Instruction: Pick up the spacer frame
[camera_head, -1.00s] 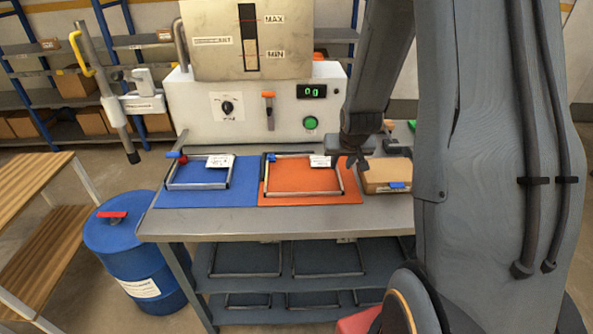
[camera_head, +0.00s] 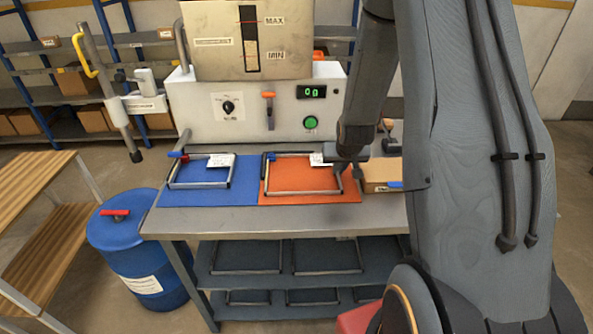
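One spacer frame (camera_head: 290,192), a thin grey rectangular frame with a white tag, lies on the orange mat (camera_head: 311,200). A similar frame (camera_head: 198,186) with a white tag lies on the blue mat (camera_head: 205,199). More frames (camera_head: 327,272) rest on the shelf below the table. My gripper (camera_head: 348,178) hangs at the right end of the orange mat, by the right side of the frame there. Its fingers are small and dark in this view. I cannot tell whether they touch the frame or how far apart they are.
The washer (camera_head: 190,107) with a green button (camera_head: 310,122) stands behind the mats. A cardboard box (camera_head: 381,176) is right of the orange mat, close to my gripper. A blue barrel (camera_head: 131,240) and a wooden rack (camera_head: 45,220) stand left of the table (camera_head: 285,222).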

